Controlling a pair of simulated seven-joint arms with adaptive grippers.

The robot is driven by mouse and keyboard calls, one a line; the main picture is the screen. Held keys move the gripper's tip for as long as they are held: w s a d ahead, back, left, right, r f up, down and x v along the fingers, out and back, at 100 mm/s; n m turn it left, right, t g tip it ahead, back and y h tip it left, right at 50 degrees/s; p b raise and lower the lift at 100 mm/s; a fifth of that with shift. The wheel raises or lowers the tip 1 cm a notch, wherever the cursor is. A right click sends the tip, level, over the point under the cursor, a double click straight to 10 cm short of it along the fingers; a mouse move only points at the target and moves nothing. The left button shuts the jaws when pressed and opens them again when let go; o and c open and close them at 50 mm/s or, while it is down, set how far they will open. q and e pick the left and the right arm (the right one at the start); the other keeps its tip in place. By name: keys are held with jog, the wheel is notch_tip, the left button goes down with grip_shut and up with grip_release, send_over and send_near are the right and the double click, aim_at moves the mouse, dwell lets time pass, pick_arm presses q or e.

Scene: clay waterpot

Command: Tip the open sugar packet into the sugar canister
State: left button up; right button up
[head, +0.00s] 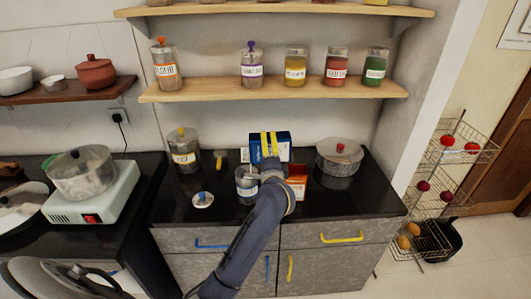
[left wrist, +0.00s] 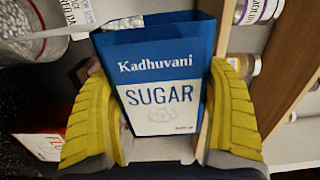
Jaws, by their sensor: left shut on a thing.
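The blue and white sugar packet (left wrist: 158,85) is between the yellow fingers of my left gripper (left wrist: 160,125), which is shut on it. In the head view my left gripper (head: 269,147) holds the packet (head: 283,146) behind and slightly right of an open glass canister (head: 247,186). The packet looks roughly upright; I cannot tell whether it touches the counter. The canister has a white label and pale contents, and is partly beside my arm. A round lid with a blue knob (head: 203,199) lies on the counter left of it. My right gripper is not in view.
An orange-red packet (head: 297,181) stands right of my gripper, with a lidded pot (head: 340,157) beyond. A jar with a yellow knob (head: 184,151) stands at the back left. A wooden shelf (head: 215,92) with several jars hangs above. The front right counter is clear.

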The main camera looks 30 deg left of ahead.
pick_arm(q)
jog(key=shift+s+a+r+n, duration=0.15)
jog(key=shift+a+r+n, duration=0.25)
jog(key=shift+n, duration=0.3)
dwell(2.1)
jog(key=shift+d+r, duration=0.1)
dwell(0.4)
jog(key=shift+d+r+m, duration=0.25)
jog(key=shift+r+m, duration=0.35)
jog(key=shift+r, duration=0.2)
jog(key=shift+f, duration=0.2)
jog(key=shift+w+d+f+m, duration=0.15)
jog(key=shift+w+d+m, duration=0.05)
jog(key=shift+m, duration=0.4)
jog(key=shift+w+d+f+m, duration=0.15)
jog(key=shift+w+m, duration=0.05)
jog(key=shift+m, duration=0.4)
jog(key=shift+w+d+f+m, duration=0.15)
jog(key=shift+f+m, duration=0.2)
jog(key=shift+m, duration=0.3)
jog(key=shift+d+f+m, duration=0.1)
jog(key=shift+f+m, duration=0.2)
jog(key=shift+m, duration=0.35)
